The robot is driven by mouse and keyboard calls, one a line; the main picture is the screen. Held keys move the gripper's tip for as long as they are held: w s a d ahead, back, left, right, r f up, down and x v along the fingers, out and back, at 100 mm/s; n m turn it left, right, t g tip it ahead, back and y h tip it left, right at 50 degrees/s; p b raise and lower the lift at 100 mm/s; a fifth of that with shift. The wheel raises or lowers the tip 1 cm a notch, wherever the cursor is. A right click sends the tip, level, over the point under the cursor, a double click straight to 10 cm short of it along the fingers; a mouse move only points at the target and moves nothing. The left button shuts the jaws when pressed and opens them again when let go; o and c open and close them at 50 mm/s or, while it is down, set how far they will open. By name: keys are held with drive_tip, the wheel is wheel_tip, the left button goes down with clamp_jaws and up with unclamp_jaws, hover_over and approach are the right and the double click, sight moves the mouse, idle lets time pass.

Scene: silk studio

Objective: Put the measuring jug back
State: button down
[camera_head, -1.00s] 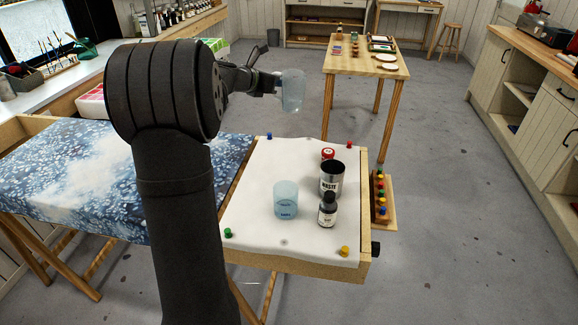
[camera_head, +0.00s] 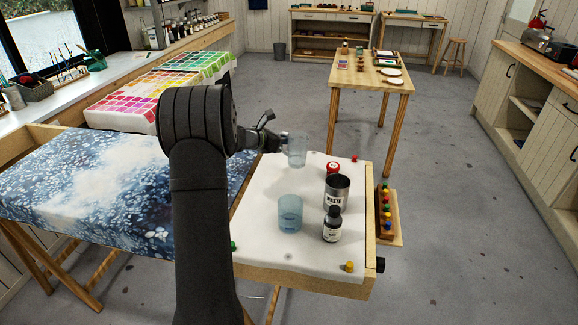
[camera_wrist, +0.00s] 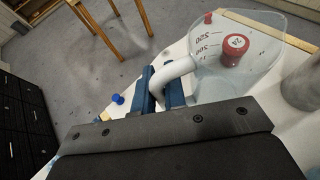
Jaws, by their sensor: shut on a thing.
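The measuring jug (camera_head: 298,152) is a clear, bluish vessel with red graduation marks. My gripper (camera_head: 282,144) is shut on its white handle and holds it near the far edge of the white-covered stand (camera_head: 262,240). In the wrist view the blue fingers of my gripper (camera_wrist: 163,86) pinch the handle, and the jug (camera_wrist: 212,82) fills the upper right. Whether its base touches the cloth cannot be told.
On the stand are a blue-tinted beaker (camera_head: 290,214), a dark-capped bottle (camera_head: 332,226), a metal WASTE tin (camera_head: 337,190) and a red-capped jar (camera_head: 333,168). Coloured pins mark its corners. A blue patterned cloth (camera_head: 100,185) lies left; a wooden table (camera_head: 370,75) stands behind.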

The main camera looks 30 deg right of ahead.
drive_tip(key=shift+f, duration=3.4)
drive_tip(key=shift+f, duration=0.1)
drive_tip(key=c, duration=1.5)
unclamp_jaws()
drive_tip(key=shift+a+r, duration=0.1)
drive_tip(key=shift+r, duration=0.1)
drive_tip(key=v, duration=1.1)
drive_tip(key=shift+s+a, duration=0.15)
drive_tip(key=shift+a, duration=0.2)
